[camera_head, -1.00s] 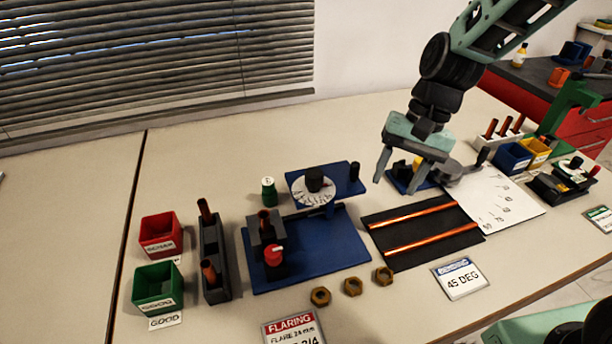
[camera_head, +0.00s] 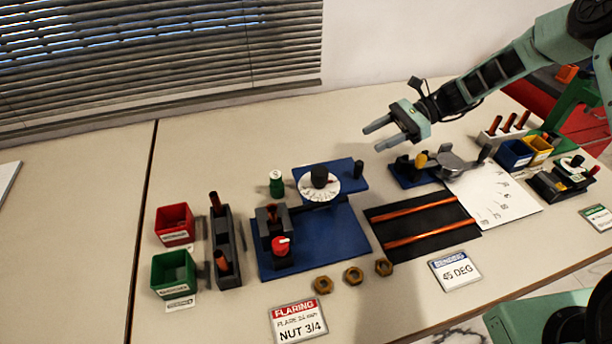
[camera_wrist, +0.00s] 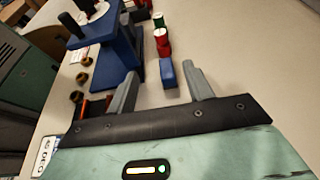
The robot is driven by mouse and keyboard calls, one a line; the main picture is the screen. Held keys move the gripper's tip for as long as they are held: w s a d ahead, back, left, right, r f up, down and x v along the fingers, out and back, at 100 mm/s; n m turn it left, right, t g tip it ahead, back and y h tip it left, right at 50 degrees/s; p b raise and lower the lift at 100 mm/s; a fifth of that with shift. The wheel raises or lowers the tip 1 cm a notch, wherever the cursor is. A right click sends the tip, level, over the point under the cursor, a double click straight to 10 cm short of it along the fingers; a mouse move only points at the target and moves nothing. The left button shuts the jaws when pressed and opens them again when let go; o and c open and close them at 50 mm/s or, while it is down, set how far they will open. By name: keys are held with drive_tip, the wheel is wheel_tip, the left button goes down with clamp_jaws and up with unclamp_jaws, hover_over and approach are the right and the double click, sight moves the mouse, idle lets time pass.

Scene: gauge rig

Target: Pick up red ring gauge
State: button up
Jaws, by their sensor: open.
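The red ring gauge (camera_wrist: 162,43) shows in the wrist view as a small red cylinder with a pale top, standing on the table. A similar green gauge (camera_wrist: 158,19) stands just beyond it; it also shows in the head view (camera_head: 276,184). I cannot make out the red gauge in the head view; the raised blue dial plate (camera_head: 345,174) may hide it. My gripper (camera_head: 379,136) is open and empty above the table, its fingers pointing left, and apart from the gauge. In the wrist view the gauge lies ahead, between and beyond the fingertips (camera_wrist: 160,75).
A small blue block (camera_wrist: 167,74) lies nearer than the red gauge. The blue flaring fixture (camera_head: 335,240) has a red knob (camera_head: 281,246). Red (camera_head: 175,226) and green (camera_head: 173,273) bins stand left. The table behind the dial plate is clear.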

drive_tip(key=p+x, duration=0.2)
drive_tip(key=x, duration=1)
drive_tip(key=shift+s+a+p, duration=0.1)
drive_tip(key=shift+a+p, duration=0.35)
drive_tip(key=shift+a, duration=0.1)
drive_tip(key=p+x, duration=0.1)
drive_tip(key=x, duration=0.2)
drive_tip(key=shift+a, duration=0.3)
drive_tip(key=shift+a+f, duration=0.15)
drive_tip(key=shift+a, duration=0.1)
clamp_jaws()
